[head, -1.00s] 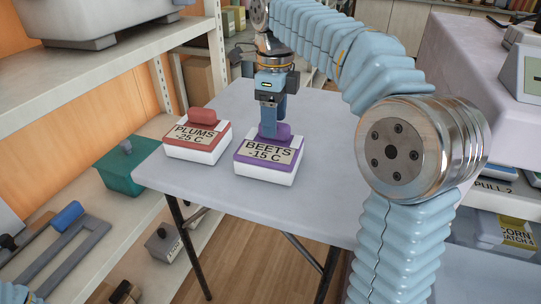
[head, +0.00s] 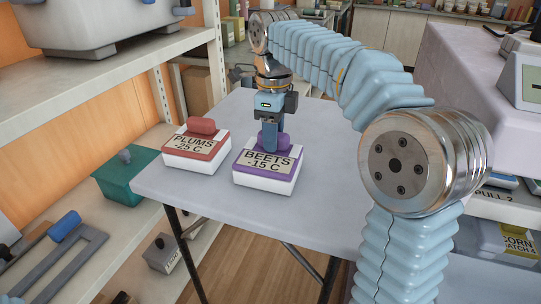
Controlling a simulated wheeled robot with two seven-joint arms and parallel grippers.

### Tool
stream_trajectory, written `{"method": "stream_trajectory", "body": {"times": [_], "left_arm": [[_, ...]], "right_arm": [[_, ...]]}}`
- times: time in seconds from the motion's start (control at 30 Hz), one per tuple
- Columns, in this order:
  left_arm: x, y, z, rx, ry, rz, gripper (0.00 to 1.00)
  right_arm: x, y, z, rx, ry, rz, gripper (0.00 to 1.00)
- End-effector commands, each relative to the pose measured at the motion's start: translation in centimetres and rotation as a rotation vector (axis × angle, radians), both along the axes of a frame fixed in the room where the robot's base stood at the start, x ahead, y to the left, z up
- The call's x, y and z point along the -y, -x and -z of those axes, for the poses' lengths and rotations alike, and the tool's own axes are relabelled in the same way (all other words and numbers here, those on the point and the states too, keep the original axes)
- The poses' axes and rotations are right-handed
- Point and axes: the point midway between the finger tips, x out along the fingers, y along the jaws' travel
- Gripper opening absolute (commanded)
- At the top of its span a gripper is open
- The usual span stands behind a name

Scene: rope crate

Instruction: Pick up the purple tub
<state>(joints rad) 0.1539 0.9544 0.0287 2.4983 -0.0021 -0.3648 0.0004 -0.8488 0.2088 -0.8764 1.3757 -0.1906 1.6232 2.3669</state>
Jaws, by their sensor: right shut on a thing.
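The purple tub (head: 265,183) has a purple lid with a raised purple handle, a white base and a label reading "BEETS -15 C". It stands near the front edge of the grey table (head: 318,196). My right gripper (head: 271,142) points down from above and is shut on the purple tub's handle. Its fingers hide part of the handle. Whether the tub's base touches the table I cannot tell for sure. My left gripper is not in view.
A red-lidded tub (head: 196,146) labelled "PLUMS -25 C" stands close to the left of the purple tub. Shelves with a green box (head: 124,178) run along the left. A light-coloured counter (head: 465,65) stands at the right. The table's right part is clear.

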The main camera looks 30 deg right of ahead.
Motion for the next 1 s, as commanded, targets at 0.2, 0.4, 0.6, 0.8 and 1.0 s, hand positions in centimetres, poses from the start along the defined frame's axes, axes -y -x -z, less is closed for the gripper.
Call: {"method": "stream_trajectory", "body": {"times": [0.2,0.4,0.6,0.8,1.0], "left_arm": [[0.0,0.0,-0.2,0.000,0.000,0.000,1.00],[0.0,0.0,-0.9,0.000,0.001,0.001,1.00],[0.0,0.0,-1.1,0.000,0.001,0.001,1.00],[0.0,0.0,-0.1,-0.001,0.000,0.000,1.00],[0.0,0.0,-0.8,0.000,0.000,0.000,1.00]], "right_arm": [[0.0,0.0,-0.8,0.001,0.000,0.001,0.00],[-0.4,0.2,-3.9,0.003,-0.003,-0.004,0.00],[-3.5,2.9,-8.7,0.006,-0.003,-0.005,0.00],[-7.4,6.4,-11.0,0.002,-0.002,-0.006,0.00],[-9.7,8.4,-12.8,-0.001,-0.002,-0.004,0.00]]}}
